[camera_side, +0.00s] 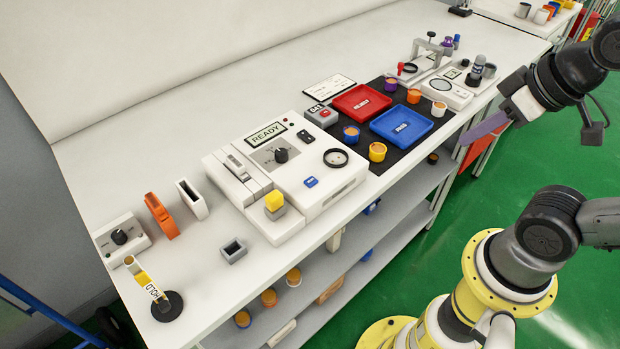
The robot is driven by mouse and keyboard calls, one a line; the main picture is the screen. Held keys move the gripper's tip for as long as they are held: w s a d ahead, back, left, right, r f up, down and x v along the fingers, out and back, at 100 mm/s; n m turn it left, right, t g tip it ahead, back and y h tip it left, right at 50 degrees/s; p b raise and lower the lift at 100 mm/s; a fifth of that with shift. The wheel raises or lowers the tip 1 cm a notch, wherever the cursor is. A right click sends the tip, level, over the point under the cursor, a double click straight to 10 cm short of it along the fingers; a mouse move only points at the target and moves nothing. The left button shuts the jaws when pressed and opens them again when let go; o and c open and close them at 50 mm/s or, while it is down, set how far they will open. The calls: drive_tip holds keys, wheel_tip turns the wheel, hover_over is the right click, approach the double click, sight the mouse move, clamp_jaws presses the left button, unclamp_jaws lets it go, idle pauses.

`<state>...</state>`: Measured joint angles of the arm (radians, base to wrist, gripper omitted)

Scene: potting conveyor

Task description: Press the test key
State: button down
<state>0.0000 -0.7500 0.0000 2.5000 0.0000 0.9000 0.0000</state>
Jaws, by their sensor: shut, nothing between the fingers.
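A white tester (325,200) stands mid-bench, its display (266,135) reading "READY".
A yellow block (274,200) sits on a grey holder at the tester's left front. Right of the tester, a dark mat holds a red tray (361,112), a blue tray (424,121) and several small pots. A "HOLD" tag stand (167,305) is front left. Bare bench surrounds the grey socket (233,250).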

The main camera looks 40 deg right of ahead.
idle(0.9)
drive_tip(key=w+a+r+m+t+y, duration=0.1)
drive_tip(key=w+a+r+t+y, duration=0.15)
drive_tip(key=w+r, duration=0.2)
drive_tip(key=w+a+r+t+y, duration=0.1)
drive_tip(key=w+a+r+t, duration=0.25)
drive_tip(key=w, duration=0.25)
drive_tip(key=m+g+h, duration=0.2)
drive_tip(key=m+h, duration=0.1)
drive_tip(key=m, duration=0.4)
hover_over(311, 181)
drive_tip(key=s, duration=0.1)
wheel_tip(311, 181, down, 13)
drive_tip(key=shift+y, duration=0.25)
drive_tip(key=shift+f, duration=4.35)
